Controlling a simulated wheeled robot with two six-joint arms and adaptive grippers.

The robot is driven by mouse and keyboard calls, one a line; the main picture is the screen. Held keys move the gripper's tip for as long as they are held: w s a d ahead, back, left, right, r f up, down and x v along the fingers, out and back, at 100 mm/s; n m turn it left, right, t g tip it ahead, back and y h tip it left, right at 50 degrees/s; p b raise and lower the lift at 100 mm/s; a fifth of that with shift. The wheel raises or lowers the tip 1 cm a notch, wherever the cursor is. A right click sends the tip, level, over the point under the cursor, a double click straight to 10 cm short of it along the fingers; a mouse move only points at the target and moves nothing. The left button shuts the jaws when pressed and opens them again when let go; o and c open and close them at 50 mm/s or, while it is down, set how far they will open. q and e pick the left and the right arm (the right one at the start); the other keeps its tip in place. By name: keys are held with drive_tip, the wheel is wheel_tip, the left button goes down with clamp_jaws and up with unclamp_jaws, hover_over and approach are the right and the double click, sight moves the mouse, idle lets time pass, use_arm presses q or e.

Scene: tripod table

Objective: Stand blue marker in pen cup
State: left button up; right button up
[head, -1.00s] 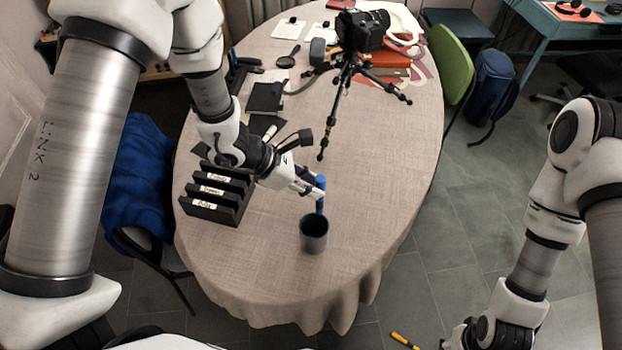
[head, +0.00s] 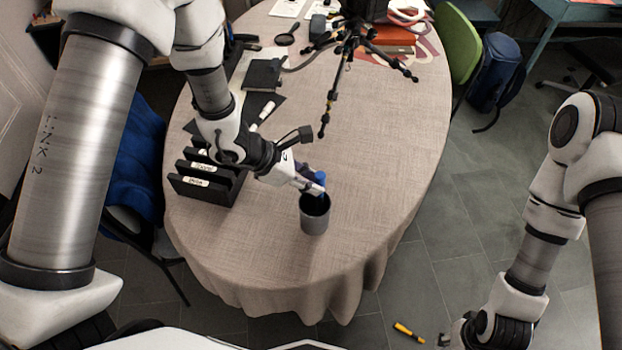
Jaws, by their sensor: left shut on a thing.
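The grey pen cup (head: 314,220) stands upright on the table near its front edge. The blue marker (head: 320,179) is upright in my left gripper (head: 314,184), which is shut on it at the cup's rim. The marker's lower end is at the cup's mouth; how far inside it reaches I cannot tell.
A black labelled rack (head: 205,187) stands left of the cup. The black tripod (head: 350,60) stands further back. A yellow marker (head: 408,334) lies on the floor. The tablecloth (head: 395,150) right of the cup is clear.

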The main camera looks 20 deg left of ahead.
use_arm(q)
drive_tip(key=shift+f+b, duration=0.3)
drive_tip(key=shift+f, duration=0.25)
drive_tip(key=o, duration=1)
drive_tip(key=v, duration=1.2)
drive_tip(key=shift+s+a, duration=0.1)
